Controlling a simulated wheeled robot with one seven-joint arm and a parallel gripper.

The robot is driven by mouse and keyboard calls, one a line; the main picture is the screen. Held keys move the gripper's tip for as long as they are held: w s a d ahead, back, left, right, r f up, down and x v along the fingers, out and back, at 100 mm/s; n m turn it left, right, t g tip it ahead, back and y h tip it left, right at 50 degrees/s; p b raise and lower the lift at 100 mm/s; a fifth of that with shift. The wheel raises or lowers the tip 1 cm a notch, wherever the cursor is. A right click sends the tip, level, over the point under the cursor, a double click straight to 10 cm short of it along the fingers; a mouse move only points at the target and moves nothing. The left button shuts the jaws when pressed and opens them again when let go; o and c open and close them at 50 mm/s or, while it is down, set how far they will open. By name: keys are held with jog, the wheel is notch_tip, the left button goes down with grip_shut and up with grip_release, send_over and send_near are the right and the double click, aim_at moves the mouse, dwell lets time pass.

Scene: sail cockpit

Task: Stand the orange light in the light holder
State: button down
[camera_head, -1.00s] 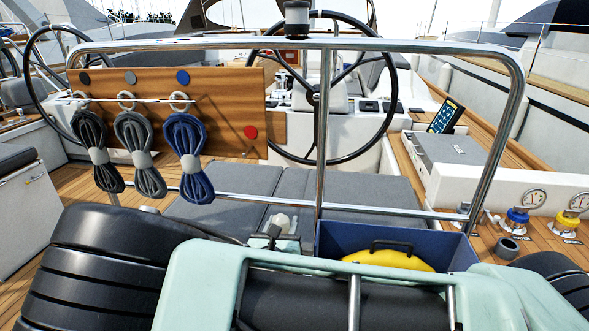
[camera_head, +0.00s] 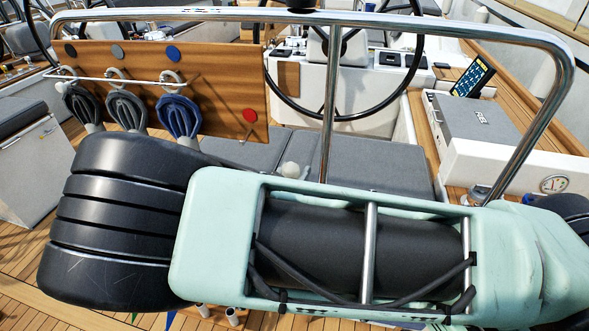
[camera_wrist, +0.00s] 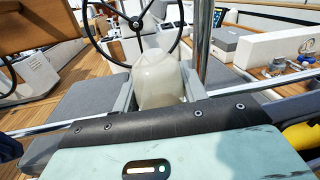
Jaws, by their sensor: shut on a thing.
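My gripper (camera_wrist: 158,96) is shut on a pale cream, rounded thing (camera_wrist: 158,76), which fills the space between its two grey fingers in the wrist view. No orange shows on this held thing, so I cannot tell whether it is the orange light. In the head view a small pale rounded tip (camera_head: 290,170) shows just beyond my arm, above the grey cushions; the rest of the gripper is hidden there. I cannot make out the light holder for sure. Small pale cylinders (camera_head: 232,316) show at the bottom edge, partly hidden by my arm.
A steel rail (camera_head: 327,110) with an upright crosses in front of the steering wheel (camera_head: 343,112). A wooden board (camera_head: 215,85) with coiled ropes (camera_head: 178,115) hangs at left. A grey box (camera_head: 475,122) stands at right. Grey cushions (camera_head: 375,165) lie below the rail.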

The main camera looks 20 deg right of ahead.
jog(key=shift+f+b, duration=2.3)
jog(key=shift+f, duration=0.6)
jog(key=shift+f+b, duration=1.5)
jog(key=shift+f, duration=1.3)
jog(key=c, duration=0.7)
grip_release()
jog(key=b+v, duration=0.4)
jog(key=v, duration=1.3)
jog(key=shift+s+a+r, duration=0.1)
jog(key=shift+s, duration=0.05)
